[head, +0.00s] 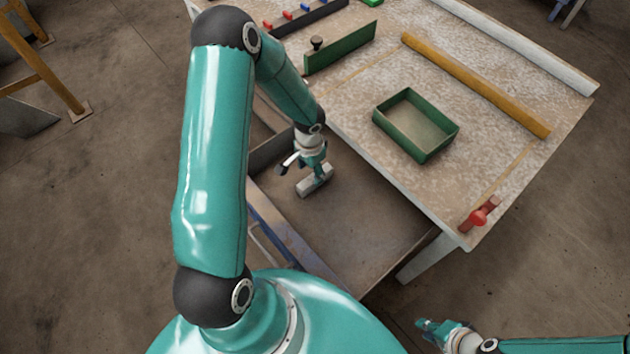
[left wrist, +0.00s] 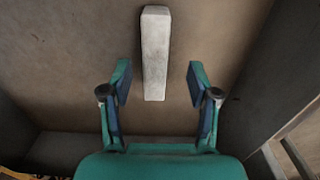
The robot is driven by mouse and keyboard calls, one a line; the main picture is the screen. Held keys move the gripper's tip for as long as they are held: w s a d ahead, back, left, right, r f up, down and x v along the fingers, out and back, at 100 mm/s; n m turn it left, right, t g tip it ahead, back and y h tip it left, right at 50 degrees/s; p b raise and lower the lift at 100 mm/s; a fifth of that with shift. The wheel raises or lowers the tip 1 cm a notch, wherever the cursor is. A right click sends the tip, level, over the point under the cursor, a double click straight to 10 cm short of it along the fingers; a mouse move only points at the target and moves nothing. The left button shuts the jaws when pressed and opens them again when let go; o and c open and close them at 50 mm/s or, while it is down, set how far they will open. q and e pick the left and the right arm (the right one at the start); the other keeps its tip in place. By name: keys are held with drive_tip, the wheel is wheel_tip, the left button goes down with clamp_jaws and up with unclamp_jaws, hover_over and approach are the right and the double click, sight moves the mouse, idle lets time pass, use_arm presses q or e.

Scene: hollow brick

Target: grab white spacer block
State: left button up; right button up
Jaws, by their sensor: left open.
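The white spacer block (head: 315,181) lies in an open, drawer-like bin below the table's edge. In the left wrist view the block (left wrist: 155,52) is a long pale bar, pointing away from me, on the brown bin floor. My left gripper (head: 303,168) is at the block in the head view, coming from above. In the left wrist view its two fingers (left wrist: 160,92) are spread apart, with the near end of the block between or just ahead of them; I cannot tell the height gap. My right gripper (head: 432,328) is at the bottom right, away from the block, its jaws too small to judge.
The bin floor (head: 365,222) is clear around the block, with walls close to my left gripper. A green tray (head: 453,138) stands on the table (head: 360,130). A yellow bar (head: 475,84), a green panel (head: 341,50) and a red clamp (head: 480,215) are also there.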

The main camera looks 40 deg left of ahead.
use_arm(q)
drive_tip(key=f, duration=0.3)
drive_tip(key=f+b, duration=0.1)
drive_tip(key=shift+w+d+f, duration=0.2)
drive_tip(key=shift+d+f, duration=0.1)
drive_tip(key=shift+f, duration=0.05)
clamp_jaws()
